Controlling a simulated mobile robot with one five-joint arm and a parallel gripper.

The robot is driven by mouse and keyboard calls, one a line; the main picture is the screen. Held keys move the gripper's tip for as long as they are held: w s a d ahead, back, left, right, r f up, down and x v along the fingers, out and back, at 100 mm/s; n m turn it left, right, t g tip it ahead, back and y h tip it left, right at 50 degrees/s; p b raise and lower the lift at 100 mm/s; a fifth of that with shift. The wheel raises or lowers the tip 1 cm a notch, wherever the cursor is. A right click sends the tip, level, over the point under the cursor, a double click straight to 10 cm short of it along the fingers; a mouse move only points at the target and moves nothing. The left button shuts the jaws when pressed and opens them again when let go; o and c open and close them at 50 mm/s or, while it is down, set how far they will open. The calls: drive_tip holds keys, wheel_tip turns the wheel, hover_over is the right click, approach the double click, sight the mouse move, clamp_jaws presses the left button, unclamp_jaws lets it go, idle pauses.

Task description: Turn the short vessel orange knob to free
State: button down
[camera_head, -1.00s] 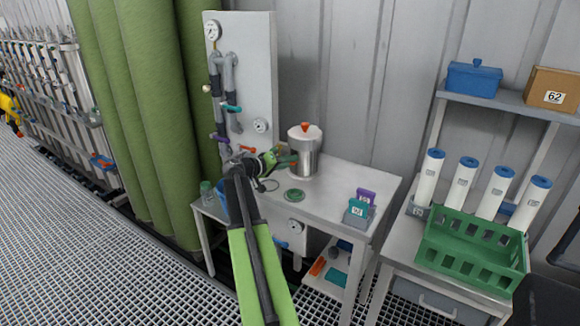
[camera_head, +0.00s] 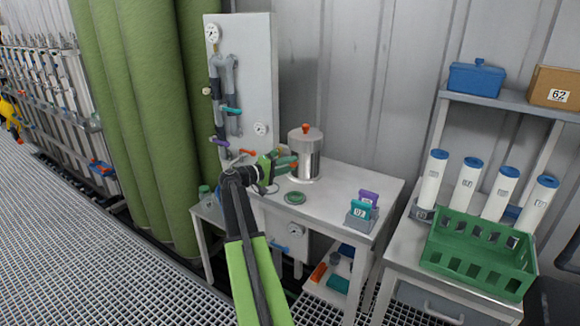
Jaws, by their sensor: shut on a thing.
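The short vessel (camera_head: 306,160) is a silver cylinder standing upright on the grey table. An orange-red piece (camera_head: 305,128) sits on top of its lid. My gripper (camera_head: 291,163) is at the vessel's left side, well below the lid. Its green fingers are shut, with a bit of orange-red showing at their tips. This looks like the orange knob on the vessel's side, but the fingers hide most of it.
A panel (camera_head: 255,75) with a gauge, pipes and coloured levers stands behind left. A green disc (camera_head: 295,198) lies in front of the vessel. A small holder (camera_head: 360,215) with teal and purple pieces is at the table's right. A green crate (camera_head: 478,255) stands further right.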

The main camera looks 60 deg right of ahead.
drive_tip(key=c, duration=1.1)
unclamp_jaws()
drive_tip(key=shift+a, duration=0.1)
drive_tip(key=p+v, duration=0.1)
drive_tip(key=v, duration=1.6)
drive_tip(key=shift+a, duration=0.2)
